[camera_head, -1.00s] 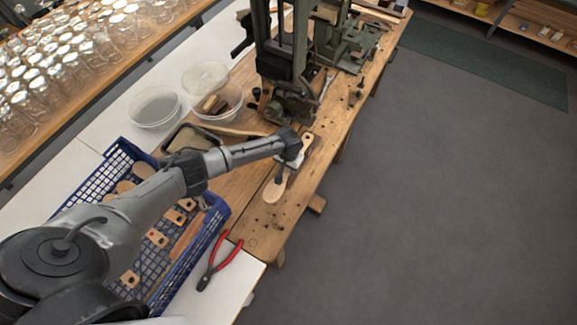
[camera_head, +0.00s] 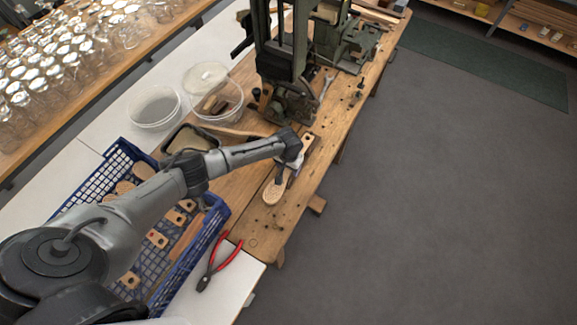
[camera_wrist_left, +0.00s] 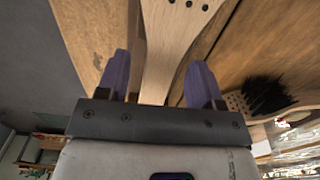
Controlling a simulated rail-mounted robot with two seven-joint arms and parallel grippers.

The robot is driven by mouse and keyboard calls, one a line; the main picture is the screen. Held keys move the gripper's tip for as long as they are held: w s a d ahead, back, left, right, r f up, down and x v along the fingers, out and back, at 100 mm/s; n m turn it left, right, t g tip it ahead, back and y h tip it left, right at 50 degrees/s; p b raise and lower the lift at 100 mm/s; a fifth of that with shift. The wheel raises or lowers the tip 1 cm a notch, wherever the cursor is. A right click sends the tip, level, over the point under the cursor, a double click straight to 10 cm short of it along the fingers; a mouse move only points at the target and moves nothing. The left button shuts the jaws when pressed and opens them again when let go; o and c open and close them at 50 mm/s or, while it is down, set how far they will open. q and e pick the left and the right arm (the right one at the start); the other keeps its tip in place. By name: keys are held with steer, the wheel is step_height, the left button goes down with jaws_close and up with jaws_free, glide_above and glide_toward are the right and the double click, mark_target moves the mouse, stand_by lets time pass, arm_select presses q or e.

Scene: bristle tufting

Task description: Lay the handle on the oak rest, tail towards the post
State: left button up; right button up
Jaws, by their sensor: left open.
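A pale wooden brush handle (camera_head: 273,192) lies along the bench under my left gripper. Its wide, holed head points to the front, and its narrow tail (camera_head: 306,141) points up and right, towards the green machine. In the left wrist view the handle (camera_wrist_left: 169,40) runs between the two purple fingers of my left gripper (camera_wrist_left: 158,72). The fingers are open and stand apart on either side of it, with gaps visible. My arm hides the handle's middle in the head view. I cannot clearly make out the oak rest or its post beneath the handle. My right gripper is not in view.
The green machine (camera_head: 285,60) stands at the back. A black-bristled brush (camera_wrist_left: 265,95) shows in the wrist view.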

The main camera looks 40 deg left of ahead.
arm_select(q)
step_height(320, 180, up, 12)
steer(key=p, duration=0.2)
steer(key=s+d+f+m+t+h, duration=0.25)
steer(key=s+d+m, duration=0.25)
steer(key=s+d, duration=1.05)
steer(key=s+a+r+y, duration=0.1)
steer(key=s+a+r, duration=0.1)
steer(key=s, duration=0.6)
steer(key=s+a+r+t+y, duration=0.1)
steer(key=s+a+r, duration=0.1)
steer(key=s+r, duration=0.2)
steer(key=s, duration=0.3)
steer(key=shift+s+a+r+n, duration=0.2)
steer(key=shift+s+r+n, duration=0.1)
steer(key=shift+s, duration=0.1)
